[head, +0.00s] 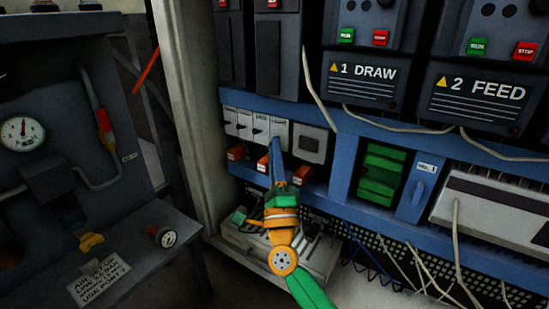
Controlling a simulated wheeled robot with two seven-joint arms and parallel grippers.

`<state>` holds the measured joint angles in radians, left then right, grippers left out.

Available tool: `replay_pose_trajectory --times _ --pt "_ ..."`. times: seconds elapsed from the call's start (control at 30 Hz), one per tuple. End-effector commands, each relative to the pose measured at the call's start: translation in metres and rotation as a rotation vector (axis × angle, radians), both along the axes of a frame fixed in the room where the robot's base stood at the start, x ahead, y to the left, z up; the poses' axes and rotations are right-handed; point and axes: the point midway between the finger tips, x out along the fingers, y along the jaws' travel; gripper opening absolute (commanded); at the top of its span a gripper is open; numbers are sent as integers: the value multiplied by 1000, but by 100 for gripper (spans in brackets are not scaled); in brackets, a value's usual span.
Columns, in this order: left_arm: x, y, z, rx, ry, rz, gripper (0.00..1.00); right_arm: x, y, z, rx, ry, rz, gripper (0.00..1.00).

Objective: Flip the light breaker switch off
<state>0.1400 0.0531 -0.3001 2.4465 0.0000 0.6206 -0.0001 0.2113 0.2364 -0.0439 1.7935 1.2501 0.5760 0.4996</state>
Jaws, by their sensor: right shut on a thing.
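A row of white breakers (244,126) sits in the blue cabinet frame, left of centre; their small labels are too blurred to read surely. My right gripper (275,146) reaches up from below, its blue fingers at the lower part of the rightmost breaker (281,130) of the row. It is shut on the switch there, which I take to be the light breaker switch; the fingers hide it, so I cannot tell its position. My left gripper is not in view.
Orange-fronted blocks (236,153) sit just under the breakers, close to my right gripper. A grey socket box (312,143) is right of it. Loose pale cables (320,95) hang in front of the 1 DRAW unit (363,82). A gauge bench (130,255) stands at left.

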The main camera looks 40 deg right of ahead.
Motion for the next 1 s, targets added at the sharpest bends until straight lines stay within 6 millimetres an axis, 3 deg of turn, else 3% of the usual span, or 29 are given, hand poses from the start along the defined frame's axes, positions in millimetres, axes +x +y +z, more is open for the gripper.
replay_pose_trajectory --times 0.33,0.37,0.47,0.77,1.0 --pt "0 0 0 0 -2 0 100 1 1 -1 -3 3 2 0" --pt "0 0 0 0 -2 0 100 0 1 -1 -3 3 2 17" --pt "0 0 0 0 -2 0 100 0 1 -1 -3 2 1 44" --pt "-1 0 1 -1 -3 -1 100 -1 1 -1 -3 2 1 45" --pt "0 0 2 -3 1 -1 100 -32 19 -30 -4 6 2 45"
